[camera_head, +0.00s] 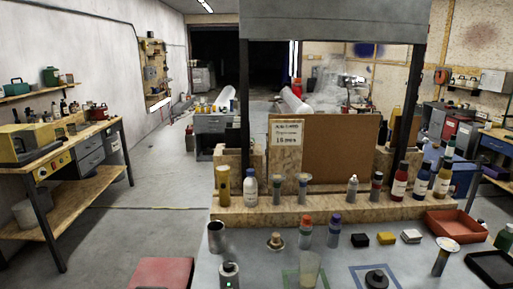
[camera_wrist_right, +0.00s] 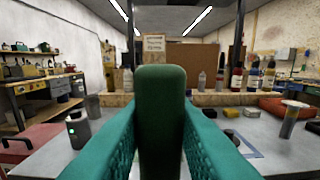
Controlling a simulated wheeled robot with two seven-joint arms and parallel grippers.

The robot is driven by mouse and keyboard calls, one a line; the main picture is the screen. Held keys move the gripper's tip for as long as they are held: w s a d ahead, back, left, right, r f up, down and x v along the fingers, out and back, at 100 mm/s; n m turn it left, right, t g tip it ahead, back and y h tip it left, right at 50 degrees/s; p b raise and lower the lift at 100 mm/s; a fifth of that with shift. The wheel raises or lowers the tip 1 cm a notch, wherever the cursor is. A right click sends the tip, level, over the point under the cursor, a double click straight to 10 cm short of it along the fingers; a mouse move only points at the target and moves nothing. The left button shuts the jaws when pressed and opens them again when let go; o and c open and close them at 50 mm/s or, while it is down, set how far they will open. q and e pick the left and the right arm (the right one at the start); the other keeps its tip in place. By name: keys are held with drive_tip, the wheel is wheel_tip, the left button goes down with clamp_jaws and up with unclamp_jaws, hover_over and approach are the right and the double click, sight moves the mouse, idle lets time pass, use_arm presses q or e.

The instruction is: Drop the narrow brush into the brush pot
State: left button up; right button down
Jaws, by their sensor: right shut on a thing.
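In the right wrist view my right gripper (camera_wrist_right: 160,125) has its two teal fingers closed on a dark green, round-topped upright piece (camera_wrist_right: 162,95). It looks like a brush handle, seen close up; its lower end is hidden and I cannot tell its full shape. Neither gripper shows in the head view. An open grey metal cylinder (camera_head: 216,238), which may be the brush pot, stands at the left of the grey tabletop.
A dark cylinder with a green light (camera_head: 229,276) stands in front of the grey cylinder. A flared container (camera_head: 444,258) and a red tray (camera_head: 455,226) are at right. Several bottles line the wooden ledge (camera_head: 330,211) behind.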

drive_tip(key=s+d+f, duration=0.1)
drive_tip(key=s+f, duration=0.2)
drive_tip(key=s, duration=0.4)
drive_tip(key=shift+s, duration=0.4)
